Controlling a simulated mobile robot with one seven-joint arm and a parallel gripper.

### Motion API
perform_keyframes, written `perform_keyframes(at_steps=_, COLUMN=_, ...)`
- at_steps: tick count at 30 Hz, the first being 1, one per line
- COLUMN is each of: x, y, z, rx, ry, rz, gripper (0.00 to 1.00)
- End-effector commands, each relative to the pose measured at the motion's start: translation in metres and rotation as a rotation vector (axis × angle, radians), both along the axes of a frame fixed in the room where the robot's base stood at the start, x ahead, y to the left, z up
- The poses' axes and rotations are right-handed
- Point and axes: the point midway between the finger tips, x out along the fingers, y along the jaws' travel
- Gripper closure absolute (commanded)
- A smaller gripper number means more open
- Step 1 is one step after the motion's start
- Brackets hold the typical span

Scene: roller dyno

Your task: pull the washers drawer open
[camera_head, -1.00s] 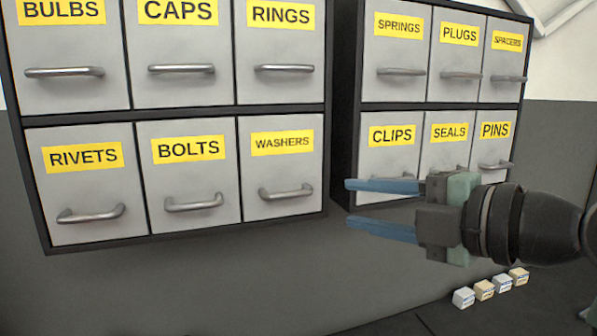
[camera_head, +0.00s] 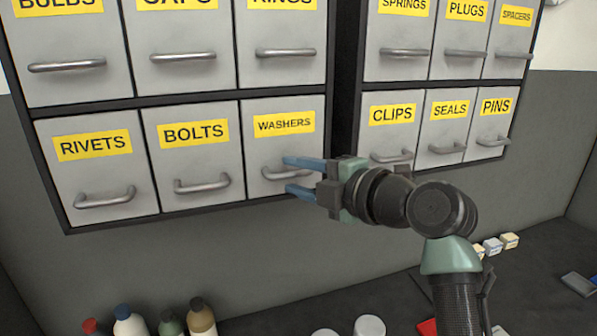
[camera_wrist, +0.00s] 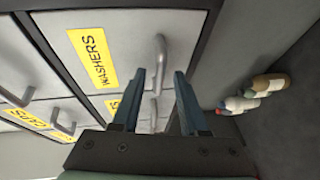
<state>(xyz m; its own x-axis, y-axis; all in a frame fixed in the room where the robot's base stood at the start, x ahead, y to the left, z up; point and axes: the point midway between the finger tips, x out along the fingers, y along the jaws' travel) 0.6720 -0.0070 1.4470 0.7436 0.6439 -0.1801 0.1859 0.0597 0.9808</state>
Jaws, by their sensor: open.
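The washers drawer (camera_head: 258,151) is at the lower right of the left cabinet, grey with a yellow label, its front flush with its neighbours. Its curved metal handle (camera_head: 272,176) is partly hidden by my gripper (camera_head: 288,175). My gripper is open and empty, one finger above the handle's line and one below it in the head view. In the wrist view the washers drawer (camera_wrist: 125,28) fills the upper middle. The handle (camera_wrist: 160,60) appears between and just beyond my fingertips (camera_wrist: 160,73). Whether either finger touches it I cannot tell.
The bolts drawer (camera_head: 180,160) is just left and the clips drawer (camera_head: 390,137) is on the separate right cabinet, across a dark gap. Several bottles (camera_head: 200,316) stand below at left. Small boxes (camera_head: 495,245) lie on the dark bench at right.

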Motion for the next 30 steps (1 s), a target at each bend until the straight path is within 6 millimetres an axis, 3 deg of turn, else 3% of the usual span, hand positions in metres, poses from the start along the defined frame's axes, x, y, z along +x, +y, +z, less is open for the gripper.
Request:
perform_keyframes(at_steps=3, x=-0.0001, y=-0.0001, z=-0.0002, rx=0.0, ry=0.0, rz=0.0, gripper=0.58)
perform_keyframes(at_steps=10, x=-0.0004, y=-0.0003, z=0.0002, rx=0.0, ry=0.0, rz=0.0, gripper=1.0)
perform_keyframes(at_steps=30, x=-0.0004, y=-0.0005, z=0.0004, rx=0.0, ry=0.0, rz=0.0, gripper=1.0)
